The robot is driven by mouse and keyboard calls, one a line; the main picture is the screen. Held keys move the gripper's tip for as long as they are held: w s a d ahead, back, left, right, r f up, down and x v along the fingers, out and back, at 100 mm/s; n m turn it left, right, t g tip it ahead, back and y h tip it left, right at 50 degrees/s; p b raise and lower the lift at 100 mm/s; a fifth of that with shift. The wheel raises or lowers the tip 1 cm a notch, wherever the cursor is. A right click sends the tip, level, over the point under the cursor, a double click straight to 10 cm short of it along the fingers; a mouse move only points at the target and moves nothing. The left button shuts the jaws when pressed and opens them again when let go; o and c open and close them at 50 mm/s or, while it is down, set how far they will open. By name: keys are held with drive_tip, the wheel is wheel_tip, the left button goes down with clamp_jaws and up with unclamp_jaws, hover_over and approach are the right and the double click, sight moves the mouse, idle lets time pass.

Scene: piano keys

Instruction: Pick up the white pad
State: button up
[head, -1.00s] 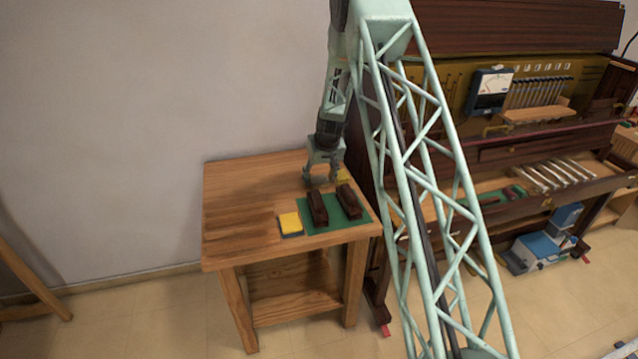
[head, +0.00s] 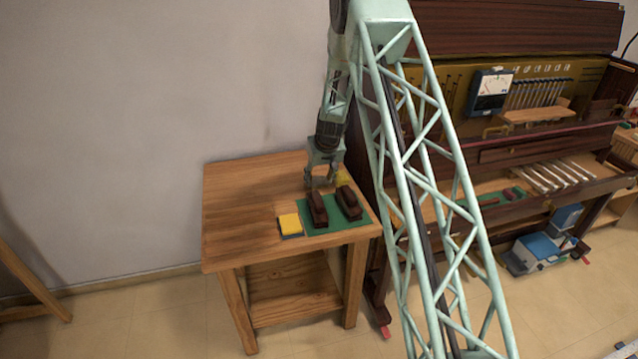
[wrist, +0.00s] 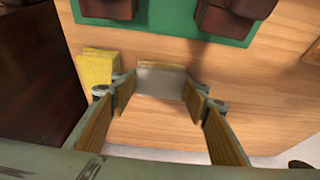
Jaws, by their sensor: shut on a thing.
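The white pad (wrist: 161,82), greyish white with a yellow strip along its far edge, sits between my fingers in the wrist view. My gripper (wrist: 160,92) is shut on it, one finger against each side. The wooden table top is close behind the pad; whether the pad touches it I cannot tell. In the head view my gripper (head: 321,182) points down at the back right of the table, and the pad cannot be made out there.
A yellow pad (wrist: 97,66) lies close left of my gripper. The wooden table (head: 245,195) also bears a green mat (head: 331,226), two dark brown blocks (head: 318,209) and a yellow-and-blue pad (head: 290,224). The piano (head: 480,150) stands at the right; the table's left half is clear.

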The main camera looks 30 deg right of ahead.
sight(320, 180)
drive_tip(key=shift+c, duration=0.2)
wheel_tip(320, 180, up, 10)
drive_tip(key=p, duration=0.1)
drive_tip(key=shift+p, duration=0.4)
drive_tip(key=shift+o, duration=0.2)
drive_tip(key=shift+s, duration=0.15)
idle(0.8)
